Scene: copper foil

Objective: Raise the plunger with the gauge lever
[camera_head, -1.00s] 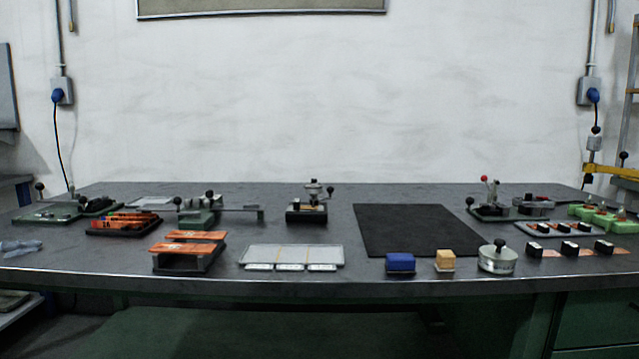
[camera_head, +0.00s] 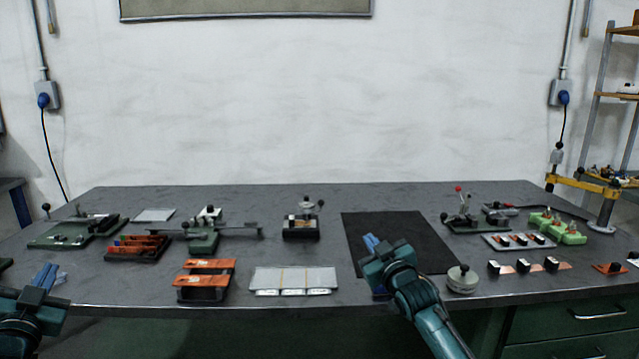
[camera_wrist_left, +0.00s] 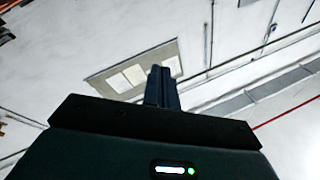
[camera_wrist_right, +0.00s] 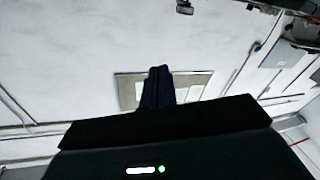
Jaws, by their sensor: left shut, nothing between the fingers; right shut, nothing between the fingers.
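The gauge (camera_head: 302,221) stands near the back middle of the bench, left of the black mat. It looks like a small dark stand with a round metal head and a short lever ending in a black knob (camera_head: 320,202) on its right. The plunger is too small to make out. My left gripper (camera_head: 46,274) is shut and empty at the front left, far from the gauge. My right gripper (camera_head: 371,243) is shut and empty over the mat's front left part, right of and nearer than the gauge. Both wrist views show only closed fingers against the wall.
The black mat (camera_head: 430,242) is bare beyond my right gripper. A grey tray (camera_head: 293,278) and a rack with copper pieces (camera_head: 205,283) lie in front of the gauge. A long-armed fixture (camera_head: 203,238) stands left of it. A round knobbed weight (camera_head: 462,281) sits at the front right.

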